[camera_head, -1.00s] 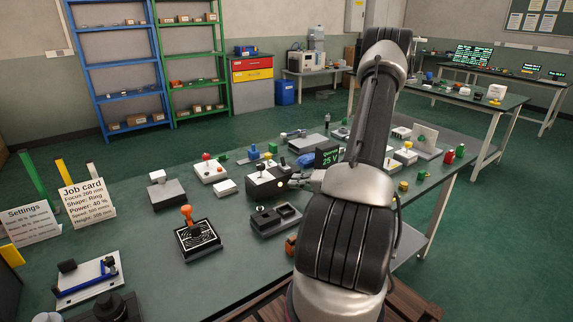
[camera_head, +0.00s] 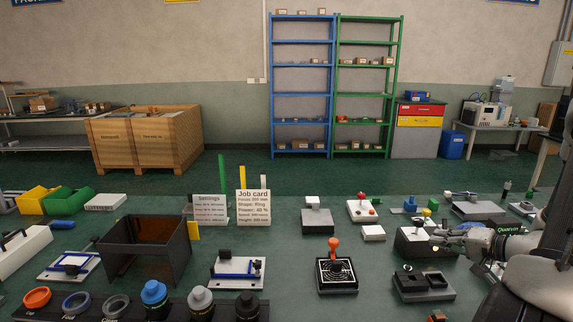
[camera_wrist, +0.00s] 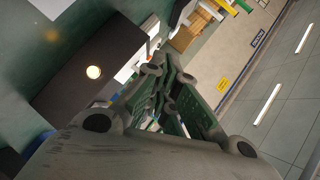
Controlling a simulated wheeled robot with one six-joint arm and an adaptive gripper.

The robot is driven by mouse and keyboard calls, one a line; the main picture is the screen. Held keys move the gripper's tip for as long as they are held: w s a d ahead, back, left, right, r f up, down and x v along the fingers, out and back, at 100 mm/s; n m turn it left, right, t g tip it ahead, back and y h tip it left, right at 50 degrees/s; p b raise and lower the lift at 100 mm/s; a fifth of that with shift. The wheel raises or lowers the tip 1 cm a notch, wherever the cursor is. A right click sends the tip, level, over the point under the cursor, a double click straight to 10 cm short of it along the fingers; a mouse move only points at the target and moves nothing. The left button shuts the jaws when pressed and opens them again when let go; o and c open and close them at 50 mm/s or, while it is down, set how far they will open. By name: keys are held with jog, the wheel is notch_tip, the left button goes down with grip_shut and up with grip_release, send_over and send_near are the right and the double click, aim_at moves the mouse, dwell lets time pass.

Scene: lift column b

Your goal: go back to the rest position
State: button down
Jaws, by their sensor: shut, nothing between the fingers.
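My gripper (camera_head: 444,236) is at the right in the head view, over the bench and close beside a dark box (camera_head: 412,250) with a white part on top. Its fingers are shut and hold nothing. In the wrist view the fingers (camera_wrist: 163,78) come together, with a dark box face bearing a glowing round light (camera_wrist: 94,72) to their left. I cannot tell whether the fingers touch the box. My arm enters at the right edge of the head view and hides part of the bench there.
A black block with two recesses (camera_head: 424,286) and an orange-handled device (camera_head: 335,270) stand near the gripper. A job card (camera_head: 254,207), an open dark bin (camera_head: 147,250) and several capped cylinders are farther left. Shelves (camera_head: 302,85) stand at the back wall.

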jog(key=s+a+r+n+g, duration=0.6)
jog(key=s+a+r+g, duration=0.3)
jog(key=s+a+r, duration=0.55)
jog(key=s+d+r+n+t+h, duration=0.1)
jog(key=s+d+r+n+h, duration=0.1)
jog(key=s+r+h, duration=0.5)
jog(key=shift+d+r+t, duration=0.3)
jog(key=shift+d+r, duration=0.05)
jog(key=shift+r, duration=0.35)
jog(key=shift+s, duration=0.15)
